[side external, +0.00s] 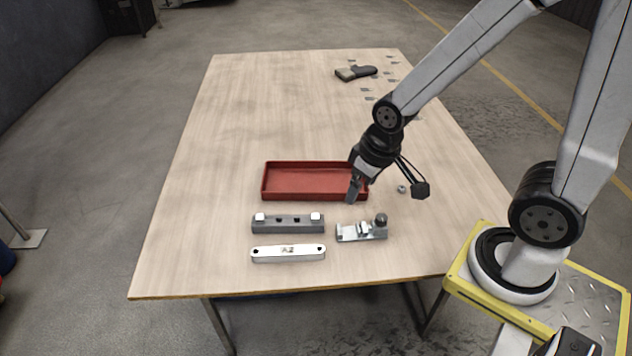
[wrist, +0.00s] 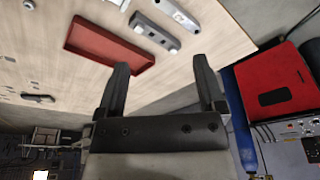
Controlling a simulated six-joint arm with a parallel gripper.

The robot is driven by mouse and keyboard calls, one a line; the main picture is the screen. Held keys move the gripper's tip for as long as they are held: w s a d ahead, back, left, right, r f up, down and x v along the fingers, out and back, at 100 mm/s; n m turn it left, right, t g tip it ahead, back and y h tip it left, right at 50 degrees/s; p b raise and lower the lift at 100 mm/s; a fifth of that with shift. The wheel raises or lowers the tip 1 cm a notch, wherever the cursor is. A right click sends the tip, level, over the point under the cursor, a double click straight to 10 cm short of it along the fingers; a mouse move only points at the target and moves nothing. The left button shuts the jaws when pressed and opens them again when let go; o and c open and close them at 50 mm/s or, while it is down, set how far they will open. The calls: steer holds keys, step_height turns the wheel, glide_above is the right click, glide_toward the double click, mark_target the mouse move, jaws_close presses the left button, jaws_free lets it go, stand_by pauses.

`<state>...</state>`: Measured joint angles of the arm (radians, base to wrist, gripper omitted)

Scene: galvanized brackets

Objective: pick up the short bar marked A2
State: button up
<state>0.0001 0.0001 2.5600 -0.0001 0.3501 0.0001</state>
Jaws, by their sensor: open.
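The short bar marked A2 (side external: 288,253) is a pale metal bar with rounded ends and a dark hole near each end. It lies flat near the front edge of the table in the side view. In the wrist view a pale bar (wrist: 178,14) shows at the top, partly cut off. My gripper (side external: 353,190) is above the table by the right end of the red tray, behind and to the right of the bar and well apart from it. Its two fingers (wrist: 161,88) are spread with nothing between them.
A red tray (side external: 266,181) lies behind a grey block (side external: 288,224) with two pale pads. A metal bracket or clamp with a dark knob (side external: 362,230) stands right of the block. A dark tool (side external: 356,72) and several small parts lie at the far end. The table's left side is clear.

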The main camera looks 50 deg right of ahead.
steer(key=m+t+y, duration=0.7)
steer(key=m+y, duration=0.2)
steer(key=m, duration=1.8)
glide_toward(323, 248)
steer(key=shift+w+a+f, duration=0.2)
steer(key=shift+w+f, duration=0.05)
steer(key=shift+w, duration=0.1)
steer(key=shift+x, duration=1.35)
steer(key=shift+a, duration=0.1)
steer(key=shift+x, duration=2.5)
